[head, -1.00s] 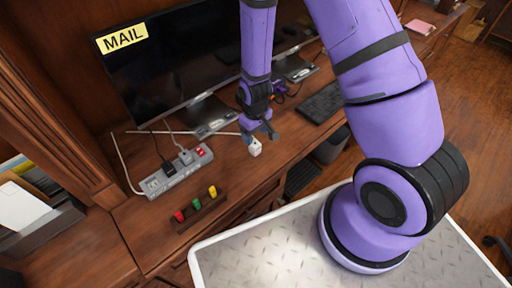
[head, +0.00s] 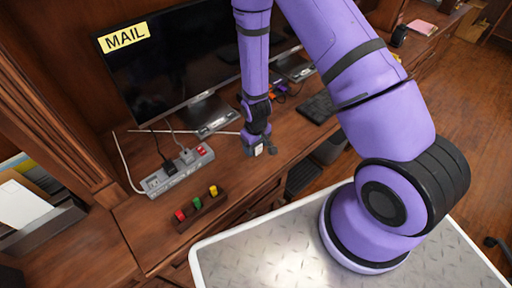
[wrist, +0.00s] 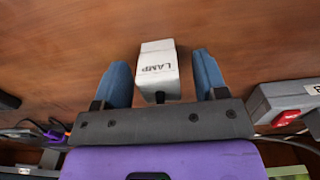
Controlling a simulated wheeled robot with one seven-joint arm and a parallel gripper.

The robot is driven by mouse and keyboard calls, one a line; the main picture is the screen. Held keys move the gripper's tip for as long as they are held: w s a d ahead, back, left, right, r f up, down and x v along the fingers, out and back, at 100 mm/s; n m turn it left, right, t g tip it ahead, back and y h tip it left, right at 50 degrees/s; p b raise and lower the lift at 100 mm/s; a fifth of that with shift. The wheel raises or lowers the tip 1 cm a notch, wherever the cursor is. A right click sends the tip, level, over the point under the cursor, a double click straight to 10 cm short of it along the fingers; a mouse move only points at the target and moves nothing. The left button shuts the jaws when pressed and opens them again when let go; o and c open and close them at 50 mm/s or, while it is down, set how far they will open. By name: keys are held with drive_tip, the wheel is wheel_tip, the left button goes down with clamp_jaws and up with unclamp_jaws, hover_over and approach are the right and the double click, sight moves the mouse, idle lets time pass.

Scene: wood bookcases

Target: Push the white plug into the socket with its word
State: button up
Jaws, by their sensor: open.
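The white plug (wrist: 158,72) reads LAMP on its face. In the wrist view it sits between the two blue fingers of my gripper (wrist: 160,78), with a gap on each side. The fingers are open and do not appear to grip it. In the head view my gripper (head: 260,149) is low over the desk and mostly covers the white plug (head: 258,151). The grey socket strip (head: 180,172) lies to the left, with a black plug (head: 169,167) and a grey plug (head: 187,156) in it. Its socket words are too small to read.
A rack with red, green and yellow pieces (head: 201,207) stands in front of the strip. A monitor (head: 180,70) labelled MAIL stands behind. The strip's end with a red switch (wrist: 287,117) shows at right in the wrist view. Desk between gripper and strip is mostly clear.

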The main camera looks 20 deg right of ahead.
drive_tip(key=c, duration=1.1)
drive_tip(key=shift+r, duration=0.2)
